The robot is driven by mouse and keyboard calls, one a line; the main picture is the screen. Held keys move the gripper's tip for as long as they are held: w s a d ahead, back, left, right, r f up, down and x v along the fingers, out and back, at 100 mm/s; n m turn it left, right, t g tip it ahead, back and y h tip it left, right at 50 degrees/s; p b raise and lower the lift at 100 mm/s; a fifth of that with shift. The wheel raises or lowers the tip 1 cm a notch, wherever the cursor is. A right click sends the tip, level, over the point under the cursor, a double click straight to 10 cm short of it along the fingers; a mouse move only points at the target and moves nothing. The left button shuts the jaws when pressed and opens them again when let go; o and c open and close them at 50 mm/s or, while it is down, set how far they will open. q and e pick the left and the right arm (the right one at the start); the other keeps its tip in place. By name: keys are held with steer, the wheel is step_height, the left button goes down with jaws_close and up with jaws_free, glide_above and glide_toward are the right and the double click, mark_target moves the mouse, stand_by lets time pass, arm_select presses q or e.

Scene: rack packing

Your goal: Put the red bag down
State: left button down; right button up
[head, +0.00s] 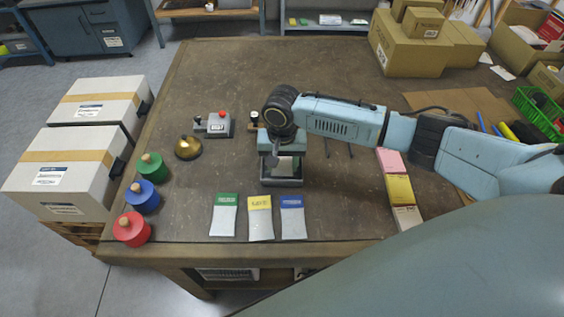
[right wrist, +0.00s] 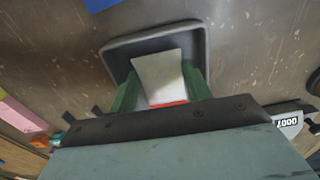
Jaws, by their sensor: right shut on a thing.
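The red bag, a white pouch with a red band, shows between my right gripper's green fingers (right wrist: 165,92) in the right wrist view (right wrist: 160,72). My right gripper (head: 282,160) is shut on it, over a dark grey tray (head: 281,183) in the middle of the table. The tray's rim also shows around the bag in the right wrist view (right wrist: 150,40). The bag is mostly hidden by the gripper in the head view. I cannot tell whether it touches the tray. My left gripper is not in view.
Green (head: 224,214), yellow (head: 260,217) and blue (head: 292,216) bags lie in a row near the table's front edge. Green, blue and red round containers (head: 132,229) stand at left. A small display box (head: 216,125) and brass bell (head: 188,147) are behind-left.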

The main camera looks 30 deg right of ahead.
mark_target(282, 166)
steer(key=shift+f, duration=0.1)
steer(key=o, duration=1.1)
steer(key=shift+c, duration=0.2)
step_height(282, 166, up, 12)
steer(key=p, duration=0.2)
